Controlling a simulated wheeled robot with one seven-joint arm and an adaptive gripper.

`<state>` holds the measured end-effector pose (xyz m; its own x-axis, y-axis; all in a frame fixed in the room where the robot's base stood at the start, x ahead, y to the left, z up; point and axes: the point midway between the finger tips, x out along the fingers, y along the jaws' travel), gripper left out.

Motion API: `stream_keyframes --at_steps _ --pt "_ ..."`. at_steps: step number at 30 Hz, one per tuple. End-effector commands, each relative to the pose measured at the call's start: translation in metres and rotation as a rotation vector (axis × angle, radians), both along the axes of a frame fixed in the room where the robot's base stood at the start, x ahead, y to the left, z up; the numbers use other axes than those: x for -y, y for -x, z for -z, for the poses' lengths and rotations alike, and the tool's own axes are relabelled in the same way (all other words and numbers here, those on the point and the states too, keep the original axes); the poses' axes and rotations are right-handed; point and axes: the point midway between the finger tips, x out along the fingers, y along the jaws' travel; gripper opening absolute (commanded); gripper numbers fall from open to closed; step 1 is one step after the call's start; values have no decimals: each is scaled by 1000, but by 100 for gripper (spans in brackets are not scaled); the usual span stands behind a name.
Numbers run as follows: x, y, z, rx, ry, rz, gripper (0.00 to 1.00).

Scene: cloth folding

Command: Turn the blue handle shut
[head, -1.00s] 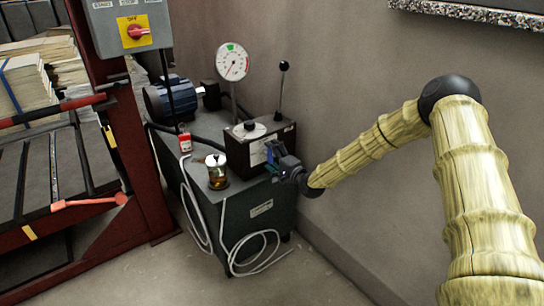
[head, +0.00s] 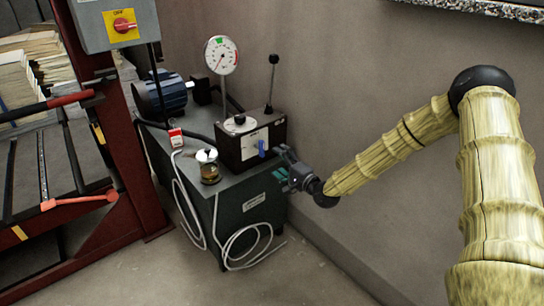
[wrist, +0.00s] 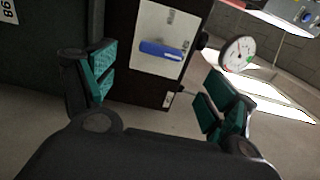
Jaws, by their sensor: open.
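The blue handle (head: 261,148) sits on a white plate on the front of a black valve box (head: 234,148). In the wrist view the blue handle (wrist: 162,51) lies almost level across the picture, beyond the fingertips.
The box stands on a dark grey cabinet (head: 242,206) with a gauge (head: 221,55), a black-knobbed lever (head: 272,82), a glass jar (head: 208,167) and a blue motor (head: 165,95). A wall is close on the right. White hoses (head: 243,246) hang in front; a red frame (head: 135,150) stands left.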

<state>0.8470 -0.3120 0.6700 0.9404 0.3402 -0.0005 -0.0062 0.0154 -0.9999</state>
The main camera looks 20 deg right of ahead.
Motion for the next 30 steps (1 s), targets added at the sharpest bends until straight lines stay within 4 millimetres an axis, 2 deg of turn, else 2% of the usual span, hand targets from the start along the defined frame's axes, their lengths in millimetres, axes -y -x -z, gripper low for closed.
stream_keyframes --at_steps 7,23,26,30 --pt "6 16 -1 1 0 0 86" --pt "3 17 2 -4 5 -3 86" --pt "-8 24 15 -33 34 -13 86" --pt "-40 51 60 -129 140 -47 86"
